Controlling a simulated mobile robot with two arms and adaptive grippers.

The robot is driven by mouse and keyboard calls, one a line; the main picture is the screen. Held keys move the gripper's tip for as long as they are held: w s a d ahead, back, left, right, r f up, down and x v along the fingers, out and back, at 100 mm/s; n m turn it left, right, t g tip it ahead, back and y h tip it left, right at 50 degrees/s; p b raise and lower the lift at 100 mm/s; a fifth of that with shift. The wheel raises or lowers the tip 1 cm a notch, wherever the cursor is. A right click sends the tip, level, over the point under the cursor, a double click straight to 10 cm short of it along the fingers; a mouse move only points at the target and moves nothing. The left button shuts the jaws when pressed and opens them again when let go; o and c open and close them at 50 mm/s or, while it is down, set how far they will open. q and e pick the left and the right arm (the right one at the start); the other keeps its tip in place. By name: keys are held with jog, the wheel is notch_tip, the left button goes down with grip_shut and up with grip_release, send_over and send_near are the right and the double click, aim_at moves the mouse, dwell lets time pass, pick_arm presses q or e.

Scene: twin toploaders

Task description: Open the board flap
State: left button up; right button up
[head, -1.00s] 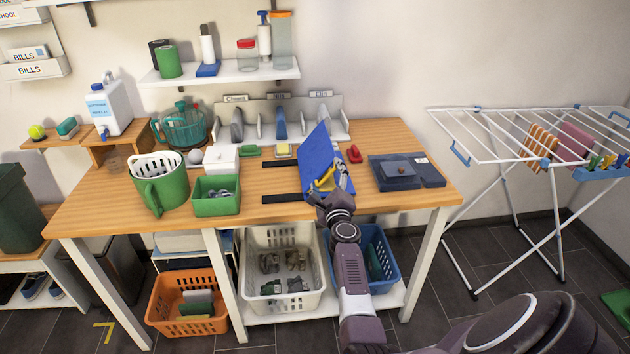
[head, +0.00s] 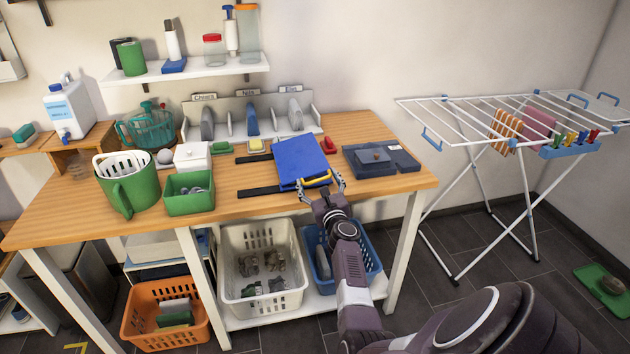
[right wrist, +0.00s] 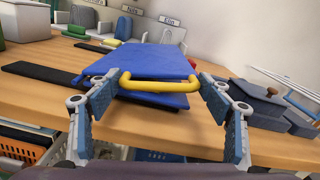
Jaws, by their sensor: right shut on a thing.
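The blue board flap (head: 300,158) lies low over the wooden table, close to flat. It has a yellow handle (head: 317,181) at its front edge. In the right wrist view the flap (right wrist: 145,60) sits above a second blue panel (right wrist: 155,101), with a narrow gap at the front. My right gripper (head: 320,182) is at the handle, with one finger at each end of it, shut on it; the handle shows between the fingers in the wrist view (right wrist: 160,84). What lies between the panels is hidden. My left gripper is not in view.
Black strips (head: 258,191) lie left of the board. A red object (head: 328,145) and a dark blue box (head: 372,158) are to its right. A sorting rack (head: 290,130) stands behind. Green containers (head: 188,201) stand at the left; baskets (head: 262,309) are below.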

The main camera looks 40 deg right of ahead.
jog(key=shift+d+f+m, duration=0.1)
jog(key=shift+d+m, duration=0.1)
jog(key=shift+m, duration=0.1)
jog(key=o, duration=1.3)
jog(key=shift+o, duration=0.4)
jog(key=shift+f, duration=0.15)
jog(key=shift+s, duration=0.1)
jog(key=shift+s+a+f, duration=0.15)
jog(key=shift+s+a, duration=0.2)
jog(key=shift+s, duration=0.15)
jog(key=v, duration=1)
jog(key=shift+s, duration=0.3)
jog(key=shift+a, duration=0.15)
